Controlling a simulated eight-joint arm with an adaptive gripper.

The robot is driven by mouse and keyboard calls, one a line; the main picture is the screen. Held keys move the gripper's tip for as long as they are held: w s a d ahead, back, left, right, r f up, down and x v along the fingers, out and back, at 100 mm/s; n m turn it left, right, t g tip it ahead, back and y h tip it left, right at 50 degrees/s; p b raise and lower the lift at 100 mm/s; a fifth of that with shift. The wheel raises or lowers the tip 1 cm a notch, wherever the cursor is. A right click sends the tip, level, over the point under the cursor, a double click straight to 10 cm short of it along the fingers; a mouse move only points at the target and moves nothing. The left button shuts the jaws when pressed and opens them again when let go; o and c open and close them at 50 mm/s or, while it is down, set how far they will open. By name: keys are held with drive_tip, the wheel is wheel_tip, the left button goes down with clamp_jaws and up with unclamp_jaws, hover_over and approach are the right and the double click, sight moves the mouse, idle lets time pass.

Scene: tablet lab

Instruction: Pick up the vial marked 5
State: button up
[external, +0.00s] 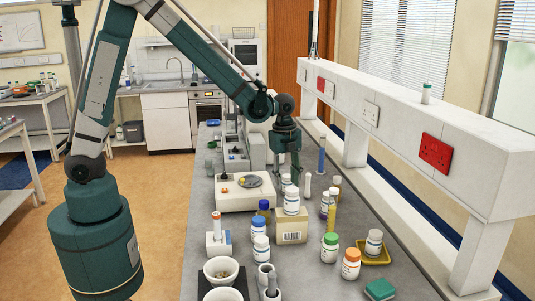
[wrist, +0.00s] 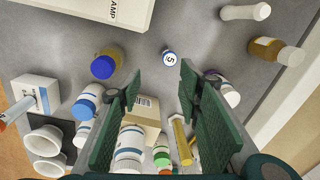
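The vial marked 5 (wrist: 169,58) shows from above in the wrist view, its white top bearing a 5 with a blue rim around it. It stands on the grey bench, beyond my fingertips and roughly between their lines. My gripper (wrist: 160,79) is open, its two green fingers spread with nothing between the tips. In the external view my gripper (external: 287,164) points down over the bench. A small white-topped vial (external: 286,180) just below it there is probably the same one, but its mark cannot be read.
A cardboard box (external: 291,231) with a white bottle (external: 291,203) on it stands close in front. A cream instrument (external: 245,196) is to the left. Bare bench surrounds the vial.

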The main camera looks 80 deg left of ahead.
drive_tip(key=f, duration=0.2)
drive_tip(key=w+f+m, duration=0.1)
drive_tip(key=f, duration=0.1)
drive_tip(key=w+a+f+m, duration=0.1)
drive_tip(key=f, duration=0.1)
drive_tip(key=shift+w+g, duration=0.25)
drive_tip(key=shift+g, duration=0.15)
drive_tip(key=shift+f, duration=1.25)
drive_tip(key=shift+f, duration=0.15)
drive_tip(key=shift+a+f+p, duration=0.1)
drive_tip(key=shift+f+p, duration=0.25)
drive_tip(key=shift+f, duration=2.1)
drive_tip(key=c, duration=0.9)
